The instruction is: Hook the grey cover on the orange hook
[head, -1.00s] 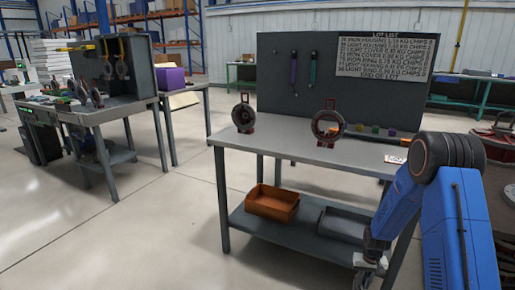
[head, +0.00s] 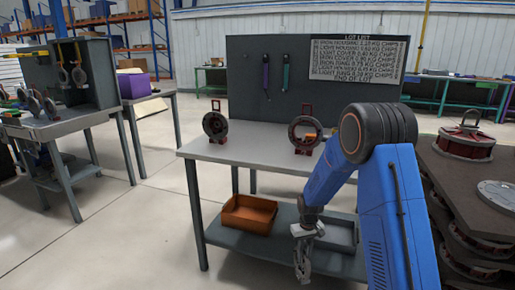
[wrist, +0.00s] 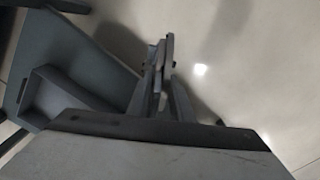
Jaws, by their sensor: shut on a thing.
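My gripper (head: 303,262) hangs low in front of the right end of the workbench, pointing down. In the wrist view its jaws (wrist: 158,75) look closed on a thin grey piece, seen nearly edge-on. This appears to be the grey cover, but its full shape is hidden. I cannot make out an orange hook for certain in either view.
The workbench (head: 240,148) holds two dark ring-shaped parts (head: 215,124) (head: 304,134). An orange bin (head: 248,213) and a grey tray (head: 338,232) sit on its lower shelf. A dark conveyor (head: 450,180) with round parts stands right. Open floor lies front left.

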